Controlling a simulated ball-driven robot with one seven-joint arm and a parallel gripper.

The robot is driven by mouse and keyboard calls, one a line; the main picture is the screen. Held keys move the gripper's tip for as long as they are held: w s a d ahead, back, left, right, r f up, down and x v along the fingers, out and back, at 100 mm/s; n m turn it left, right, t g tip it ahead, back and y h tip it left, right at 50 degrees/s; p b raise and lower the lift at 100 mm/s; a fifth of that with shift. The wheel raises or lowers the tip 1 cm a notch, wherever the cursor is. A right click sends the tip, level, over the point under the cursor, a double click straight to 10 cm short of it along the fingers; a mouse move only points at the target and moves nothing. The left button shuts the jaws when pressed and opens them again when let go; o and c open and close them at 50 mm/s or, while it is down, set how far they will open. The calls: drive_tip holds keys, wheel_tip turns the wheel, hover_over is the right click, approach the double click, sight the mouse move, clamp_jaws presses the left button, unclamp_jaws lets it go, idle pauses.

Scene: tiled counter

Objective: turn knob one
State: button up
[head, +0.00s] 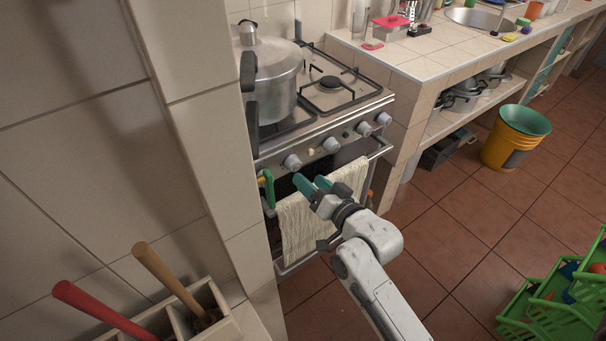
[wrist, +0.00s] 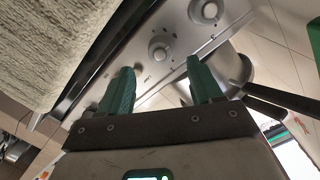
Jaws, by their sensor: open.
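The stove's front panel carries a row of round grey knobs. The leftmost knob (head: 292,162) is nearest my gripper in the head view. Further right are a second knob (head: 331,145) and two more close together (head: 363,128). No label shows which is knob one. My gripper (head: 311,182) is open and empty, its two teal fingers in front of the oven and just below the leftmost knob. In the wrist view, one knob (wrist: 160,50) lies ahead of the gap between the fingers (wrist: 158,72), and another knob (wrist: 205,11) is beyond it. The fingers look apart from both.
A cream towel (head: 325,208) hangs on the oven handle under my gripper. A large metal pot (head: 275,75) stands on the stove. A tiled wall edge (head: 210,110) is close on the left. A yellow bucket (head: 505,145) and green crates (head: 550,300) stand at right.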

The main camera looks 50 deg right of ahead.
drive_tip(key=shift+v, duration=2.5)
drive_tip(key=shift+c, duration=0.5)
clamp_jaws()
